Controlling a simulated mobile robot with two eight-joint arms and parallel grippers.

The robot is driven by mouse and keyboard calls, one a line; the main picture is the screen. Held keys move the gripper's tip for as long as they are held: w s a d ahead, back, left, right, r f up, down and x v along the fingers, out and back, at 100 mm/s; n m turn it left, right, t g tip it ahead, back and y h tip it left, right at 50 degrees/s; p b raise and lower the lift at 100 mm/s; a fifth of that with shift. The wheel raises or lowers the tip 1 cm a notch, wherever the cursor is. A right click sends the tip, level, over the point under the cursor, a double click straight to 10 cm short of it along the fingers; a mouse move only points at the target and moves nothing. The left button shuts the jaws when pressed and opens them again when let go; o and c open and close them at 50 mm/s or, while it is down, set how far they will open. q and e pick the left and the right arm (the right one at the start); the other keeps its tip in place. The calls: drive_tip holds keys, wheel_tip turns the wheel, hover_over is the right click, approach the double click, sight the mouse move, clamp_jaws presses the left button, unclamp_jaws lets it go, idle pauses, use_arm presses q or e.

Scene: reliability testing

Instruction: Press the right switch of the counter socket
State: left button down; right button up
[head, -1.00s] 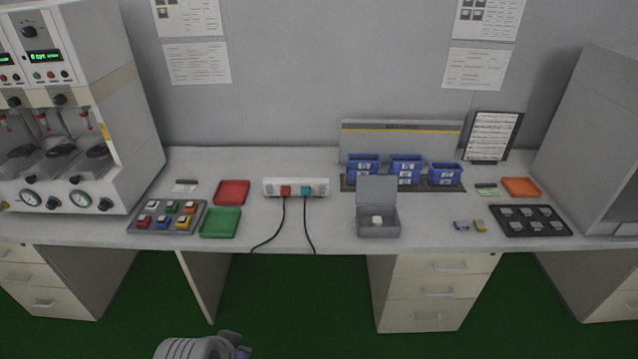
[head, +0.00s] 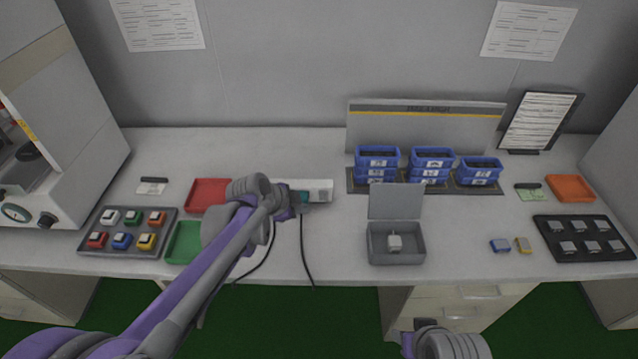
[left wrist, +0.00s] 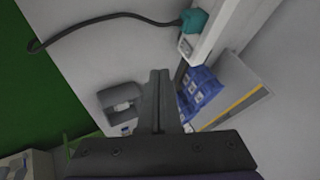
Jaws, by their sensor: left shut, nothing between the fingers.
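The counter socket (head: 320,185) is a white strip on the counter, its left part covered by my left arm in the head view. A teal plug (head: 304,197) sits in it. The left wrist view shows the white socket (left wrist: 220,32) and the teal plug (left wrist: 194,22) with its dark cable. My left gripper (head: 306,208) is shut and empty, close to the front of the socket; I cannot tell whether it touches. Its closed fingers (left wrist: 159,75) show in the left wrist view. The right switch is not clearly visible. Part of my right arm shows at the bottom edge (head: 430,342).
A grey open box (head: 396,245) stands right of the socket. Stacked blue bins (head: 377,158) are behind it. A red tray (head: 205,193), a green tray (head: 184,240) and a button panel (head: 128,230) are at left. Two dark cables hang over the front edge.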

sight(325, 198)
use_arm(q)
drive_tip(key=x, duration=1.1)
drive_tip(key=shift+w+d+r, duration=0.1)
drive_tip(key=shift+w+r, duration=0.1)
drive_tip(key=shift+w, duration=0.2)
drive_tip(key=w, duration=0.2)
drive_tip(key=shift+w+r, duration=0.3)
drive_tip(key=shift+r, duration=0.05)
drive_tip(key=shift+w, duration=0.6)
drive_tip(key=shift+w+r, duration=0.1)
drive_tip(key=shift+w+r, duration=0.1)
drive_tip(key=shift+w, duration=0.1)
